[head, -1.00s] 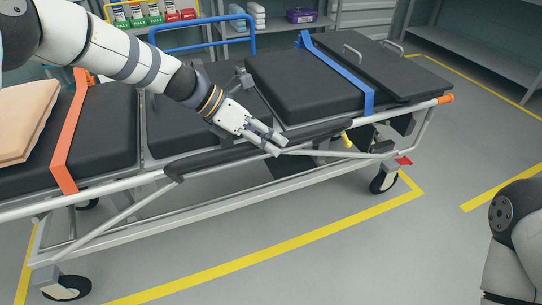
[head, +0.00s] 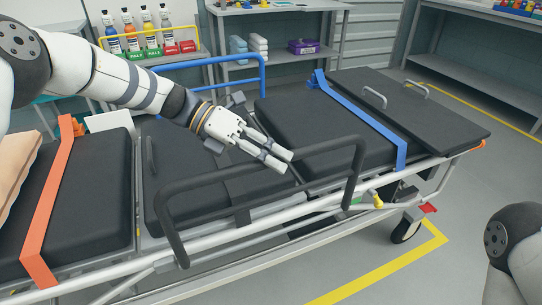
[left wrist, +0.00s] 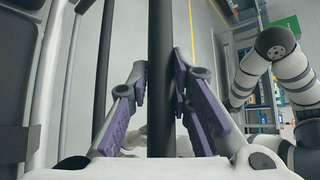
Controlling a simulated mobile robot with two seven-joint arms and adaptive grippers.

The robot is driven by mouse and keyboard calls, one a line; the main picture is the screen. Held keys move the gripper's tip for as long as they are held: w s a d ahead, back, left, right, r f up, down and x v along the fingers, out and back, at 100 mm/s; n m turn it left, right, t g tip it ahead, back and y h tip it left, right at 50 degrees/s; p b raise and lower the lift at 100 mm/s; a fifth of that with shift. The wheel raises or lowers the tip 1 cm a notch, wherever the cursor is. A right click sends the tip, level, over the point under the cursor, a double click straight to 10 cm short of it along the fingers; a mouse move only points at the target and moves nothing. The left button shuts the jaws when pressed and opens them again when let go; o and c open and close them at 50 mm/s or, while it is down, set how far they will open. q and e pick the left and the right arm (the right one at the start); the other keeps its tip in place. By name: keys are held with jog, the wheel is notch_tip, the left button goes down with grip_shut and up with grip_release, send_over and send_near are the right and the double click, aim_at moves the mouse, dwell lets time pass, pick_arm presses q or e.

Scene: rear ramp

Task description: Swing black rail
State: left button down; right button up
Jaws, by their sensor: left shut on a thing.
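The black rail (head: 325,146) is a bent tube at the near side of a wheeled stretcher (head: 213,240). It stands up above the stretcher's side bar, its two legs reaching down toward that bar. My left gripper (head: 284,162) reaches over the stretcher from the left and is shut on the top bar of the rail. In the left wrist view the rail (left wrist: 160,35) runs between the purple finger pads. My right arm shows only in part at the lower right; its gripper is out of view.
A blue strap (head: 360,115) and an orange strap (head: 50,205) cross the black mattress. A blue rail (head: 262,75) stands on the far side. Shelves with bottles (head: 147,35) and a purple box (head: 303,46) are behind. The floor at right is clear.

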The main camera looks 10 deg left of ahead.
pick_arm(q)
jog(key=shift+w+a+f, duration=0.15)
jog(key=shift+a+f, duration=0.05)
jog(key=shift+f, duration=0.05)
jog(key=shift+f, duration=0.15)
jog(key=c, duration=1.4)
grip_release()
jog(key=shift+c, duration=0.2)
jog(key=shift+r, duration=0.2)
jog(key=v, duration=1.1)
jog(key=shift+a+r, duration=0.2)
jog(key=shift+a, duration=0.15)
